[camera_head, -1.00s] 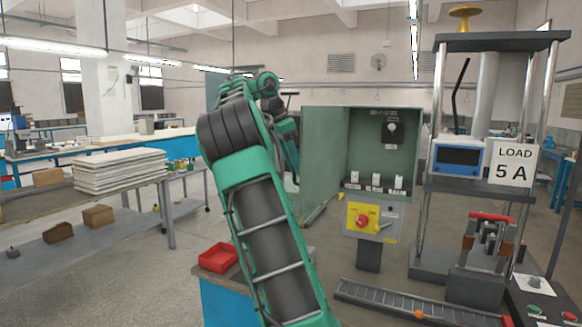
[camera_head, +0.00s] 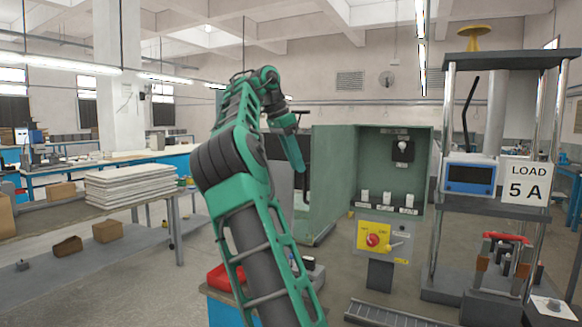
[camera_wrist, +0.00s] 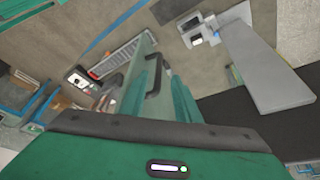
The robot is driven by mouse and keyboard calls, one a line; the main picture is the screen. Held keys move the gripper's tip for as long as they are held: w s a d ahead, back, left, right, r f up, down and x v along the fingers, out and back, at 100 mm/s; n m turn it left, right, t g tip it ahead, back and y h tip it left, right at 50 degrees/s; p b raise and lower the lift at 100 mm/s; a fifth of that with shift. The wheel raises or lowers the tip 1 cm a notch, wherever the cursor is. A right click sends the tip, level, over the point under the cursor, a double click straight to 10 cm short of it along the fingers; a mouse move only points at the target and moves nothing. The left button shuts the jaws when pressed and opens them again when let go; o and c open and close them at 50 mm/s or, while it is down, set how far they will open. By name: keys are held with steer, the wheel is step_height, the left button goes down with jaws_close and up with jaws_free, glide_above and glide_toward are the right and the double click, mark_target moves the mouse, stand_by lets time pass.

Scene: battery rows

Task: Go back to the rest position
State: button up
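My green and dark grey arm rises from the bottom middle of the head view and bends near the top. No held thing can be seen. The cabinet holds a row of white switches and a black device with a white knob. A yellow panel (camera_head: 383,240) with a red knob is below it.
A press-like stand (camera_head: 497,58) with a "LOAD 5 A" sign (camera_head: 526,182) is at the right. A red tray (camera_head: 222,277) sits partly behind my arm. A grey track (camera_head: 385,314) lies in front. A left table bears stacked white sheets (camera_head: 130,190). Floor shows between table and cabinet.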

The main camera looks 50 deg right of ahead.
stand_by(0.3)
steer(key=s+a+f+n+y, duration=0.35)
steer(key=a+f+n, duration=0.2)
steer(key=f, duration=0.65)
steer(key=s+a+f+n+t, duration=0.2)
steer(key=s+a+f+n, duration=0.9)
steer(key=s+a+f, duration=0.8)
steer(key=s+a, duration=0.3)
steer(key=s, duration=0.1)
steer(key=shift+s+f+y, duration=0.2)
steer(key=shift+s+y, duration=0.05)
steer(key=shift+y, duration=0.1)
steer(key=shift+n, duration=0.25)
